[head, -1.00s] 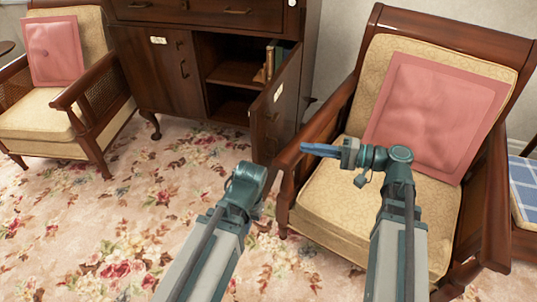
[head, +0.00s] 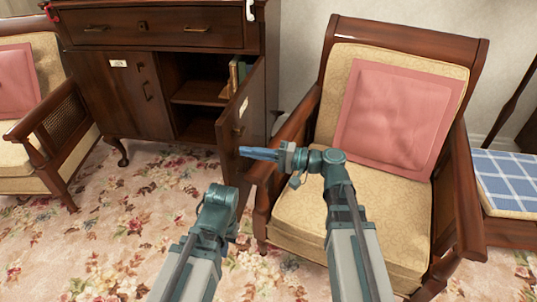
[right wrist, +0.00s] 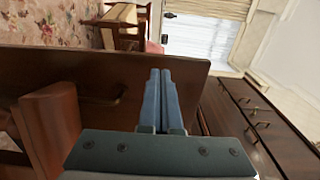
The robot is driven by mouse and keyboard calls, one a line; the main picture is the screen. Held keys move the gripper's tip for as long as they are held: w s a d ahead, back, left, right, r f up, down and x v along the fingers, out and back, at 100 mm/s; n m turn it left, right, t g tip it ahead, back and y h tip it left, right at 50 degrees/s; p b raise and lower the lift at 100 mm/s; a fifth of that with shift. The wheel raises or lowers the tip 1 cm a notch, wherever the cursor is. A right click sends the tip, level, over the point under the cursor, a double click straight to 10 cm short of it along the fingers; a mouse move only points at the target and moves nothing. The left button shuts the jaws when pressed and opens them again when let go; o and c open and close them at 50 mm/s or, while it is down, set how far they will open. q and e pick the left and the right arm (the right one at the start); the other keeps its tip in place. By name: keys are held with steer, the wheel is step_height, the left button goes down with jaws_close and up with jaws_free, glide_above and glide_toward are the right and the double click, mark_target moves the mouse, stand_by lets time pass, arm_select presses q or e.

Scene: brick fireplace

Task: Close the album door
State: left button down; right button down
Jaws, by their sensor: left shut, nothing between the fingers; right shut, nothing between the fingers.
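The album door (head: 243,112) is the cabinet's right door. It stands swung open toward me, with a white label and a handle on its face. Books show in the compartment behind it. My right gripper (head: 260,153) is shut and empty, pointing left near the door's lower part in the head view; I cannot tell whether it touches. In the right wrist view its closed fingers (right wrist: 160,98) lie in front of the door panel (right wrist: 60,72), with the handle to their left. My left gripper (head: 218,205) is low in the head view, its fingertips hidden.
The cabinet (head: 150,60) has a closed left door (head: 105,95) and a drawer above. An armchair with a pink cushion (head: 400,120) stands close at the right, its wooden arm (head: 290,140) near the door. Floral carpet (head: 110,220) lies clear at the left.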

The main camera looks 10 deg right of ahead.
mark_target(226, 149)
steer(key=x, duration=0.3)
steer(key=shift+w+a, duration=0.1)
steer(key=shift+a, duration=0.3)
